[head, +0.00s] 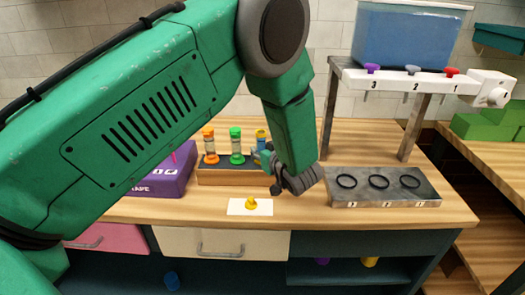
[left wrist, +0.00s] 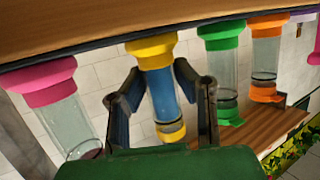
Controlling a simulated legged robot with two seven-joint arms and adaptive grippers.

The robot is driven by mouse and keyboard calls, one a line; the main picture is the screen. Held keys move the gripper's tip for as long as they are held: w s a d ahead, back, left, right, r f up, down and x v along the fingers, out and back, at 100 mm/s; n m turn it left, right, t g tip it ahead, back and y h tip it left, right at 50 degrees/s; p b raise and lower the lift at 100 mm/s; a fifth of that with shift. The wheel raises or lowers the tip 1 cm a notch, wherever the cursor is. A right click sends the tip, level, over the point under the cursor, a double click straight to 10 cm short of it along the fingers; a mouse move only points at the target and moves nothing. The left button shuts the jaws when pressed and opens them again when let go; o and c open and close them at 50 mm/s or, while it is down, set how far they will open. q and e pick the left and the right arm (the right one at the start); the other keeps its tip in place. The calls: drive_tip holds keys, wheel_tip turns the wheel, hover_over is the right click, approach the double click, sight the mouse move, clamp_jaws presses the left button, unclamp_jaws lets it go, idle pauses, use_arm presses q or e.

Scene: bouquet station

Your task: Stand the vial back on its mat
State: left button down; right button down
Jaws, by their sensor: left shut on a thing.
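The yellow-capped vial (head: 261,134) is at the right end of the row of vials in the head view, partly hidden by my left gripper (head: 263,158). In the left wrist view the vial (left wrist: 164,92) is clear glass with blue in it, between the two fingers of my left gripper (left wrist: 163,105). That gripper is shut on it. A white mat (head: 236,208) lies near the table's front edge, with a small yellow piece (head: 251,203) on it. The vial is behind the mat, apart from it. My right gripper is out of view.
An orange vial (head: 210,146) and a green vial (head: 236,146) stand at a wooden rack (head: 222,177) beside the held vial. A purple box (head: 160,180) is left. A metal stand with black rings (head: 385,198) and a dispenser (head: 410,79) are right.

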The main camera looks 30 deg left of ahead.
use_arm(q)
drive_tip(key=c, duration=1.5)
unclamp_jaws()
drive_tip(key=shift+d, duration=0.1)
drive_tip(key=shift+c, duration=0.2)
drive_tip(key=shift+o, duration=1.2)
drive_tip(key=shift+d, duration=0.2)
drive_tip(key=shift+d+r, duration=0.15)
drive_tip(key=shift+d, duration=0.2)
drive_tip(key=v, duration=1.1)
drive_tip(key=shift+s+d, duration=0.2)
drive_tip(key=shift+d, duration=0.05)
drive_tip(key=shift+a, duration=0.25)
